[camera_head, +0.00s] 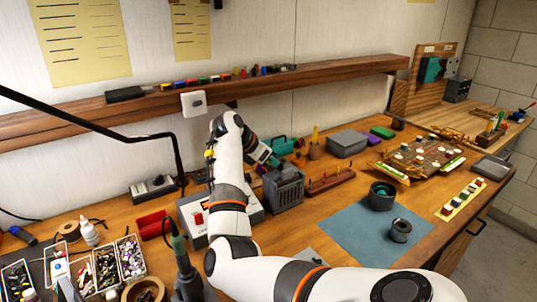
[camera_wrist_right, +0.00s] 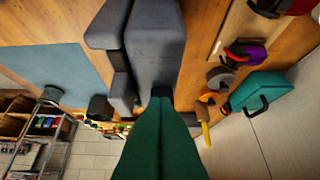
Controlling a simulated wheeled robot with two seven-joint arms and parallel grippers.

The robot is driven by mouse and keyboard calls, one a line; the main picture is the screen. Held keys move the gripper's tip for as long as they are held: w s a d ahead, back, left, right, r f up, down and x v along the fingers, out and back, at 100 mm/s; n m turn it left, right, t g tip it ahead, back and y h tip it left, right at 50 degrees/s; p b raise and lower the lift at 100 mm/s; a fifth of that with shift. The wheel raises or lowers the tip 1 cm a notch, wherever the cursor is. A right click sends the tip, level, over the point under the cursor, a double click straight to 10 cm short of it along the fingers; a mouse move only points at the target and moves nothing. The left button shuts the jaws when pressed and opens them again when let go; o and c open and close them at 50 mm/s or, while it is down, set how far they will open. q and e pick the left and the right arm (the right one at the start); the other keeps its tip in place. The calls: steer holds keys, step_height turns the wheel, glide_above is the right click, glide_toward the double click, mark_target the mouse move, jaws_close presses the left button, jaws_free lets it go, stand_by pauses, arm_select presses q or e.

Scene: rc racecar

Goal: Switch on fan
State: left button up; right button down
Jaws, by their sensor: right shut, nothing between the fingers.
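A grey ribbed box (camera_head: 286,192), which looks like the fan, stands on the wooden workbench behind the blue mat. My right gripper (camera_head: 271,161) is at the top back edge of this box. In the right wrist view its green fingers (camera_wrist_right: 160,93) are together and empty. Their tips are close against a grey body (camera_wrist_right: 155,45), which seems to be the same box. I cannot tell whether they touch it. No switch can be made out; the gripper and the viewing angle may hide it. My left gripper is not in view.
A teal case (camera_head: 280,146) and orange rolls (camera_head: 298,158) lie close behind the gripper. A grey device with a red button (camera_head: 198,219) stands left of the box. A dark red rack (camera_head: 330,181) stands to its right. The blue mat (camera_head: 345,232) has bare room.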

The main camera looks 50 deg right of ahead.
steer(key=shift+d+f+y+b, duration=0.3)
steer(key=shift+f+y+b, duration=0.1)
steer(key=shift+b, duration=0.35)
steer(key=shift+r, duration=0.3)
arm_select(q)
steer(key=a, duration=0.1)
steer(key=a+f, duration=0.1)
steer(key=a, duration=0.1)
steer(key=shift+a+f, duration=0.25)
arm_select(e)
steer(key=shift+r, duration=0.1)
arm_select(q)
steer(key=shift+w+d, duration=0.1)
arm_select(e)
steer(key=shift+r+p, duration=0.3)
steer(key=shift+r, duration=0.45)
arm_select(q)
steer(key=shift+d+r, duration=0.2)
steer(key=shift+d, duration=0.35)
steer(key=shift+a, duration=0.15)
